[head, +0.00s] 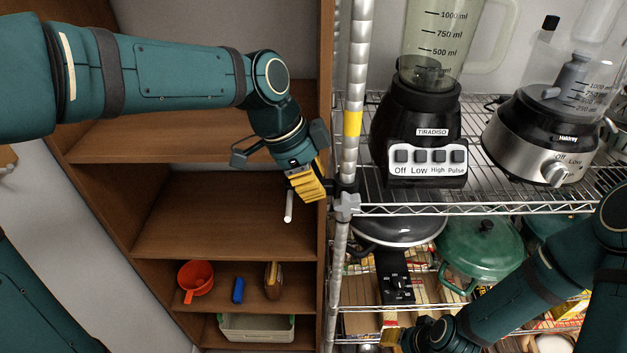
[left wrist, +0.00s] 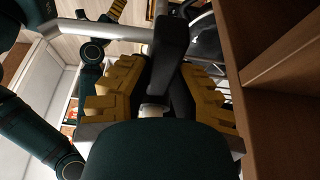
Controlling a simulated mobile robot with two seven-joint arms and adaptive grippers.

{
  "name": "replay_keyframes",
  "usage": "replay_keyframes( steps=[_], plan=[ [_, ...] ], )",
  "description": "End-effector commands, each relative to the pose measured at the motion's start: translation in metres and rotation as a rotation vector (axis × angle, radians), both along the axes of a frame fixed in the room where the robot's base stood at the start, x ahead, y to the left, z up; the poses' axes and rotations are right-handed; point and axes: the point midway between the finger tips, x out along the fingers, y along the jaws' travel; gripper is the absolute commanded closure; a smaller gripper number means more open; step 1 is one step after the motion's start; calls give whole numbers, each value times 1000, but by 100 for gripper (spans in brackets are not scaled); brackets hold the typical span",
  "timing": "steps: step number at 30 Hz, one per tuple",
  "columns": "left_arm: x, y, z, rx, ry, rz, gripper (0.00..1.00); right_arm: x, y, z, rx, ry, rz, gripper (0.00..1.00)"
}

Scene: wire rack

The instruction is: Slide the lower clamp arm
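A grey clamp (head: 347,205) sits on the rack's front upright, about level with the upper shelf. A thin rod with a white end (head: 289,206) sticks out below and left of my left gripper's fingers. My left gripper (head: 311,190) is beside the clamp, its yellow fingers close together. In the left wrist view, a dark bar, seemingly the clamp arm (left wrist: 171,45), runs between the fingers (left wrist: 166,85) and fills most of the gap. The fingers hide part of it. My right gripper (head: 393,337) is low, partly cut off at the bottom edge; its opening is unclear.
A black blender (head: 417,125) and a steel food processor (head: 530,130) stand on the upper wire shelf. A pan (head: 400,230) and a green pot (head: 482,250) are below.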

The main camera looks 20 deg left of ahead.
Motion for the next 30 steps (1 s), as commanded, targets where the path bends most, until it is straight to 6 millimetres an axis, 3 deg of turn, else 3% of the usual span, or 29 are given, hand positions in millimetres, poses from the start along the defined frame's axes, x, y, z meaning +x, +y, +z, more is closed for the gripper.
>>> replay_keyframes(
  steps=[7,21,25,30],
  plan=[
    [-1,0,7,0,4,-1,100,0,0,6,1,0,0,53],
    [0,-1,105,-2,-3,-1,100,-2,-3,73,12,-1,2,53],
    [0,-1,123,-2,-2,-1,100,-2,-3,84,14,-2,3,53],
    [0,-1,131,-3,-1,-1,100,-2,-4,88,15,-1,4,53]
  ],
)
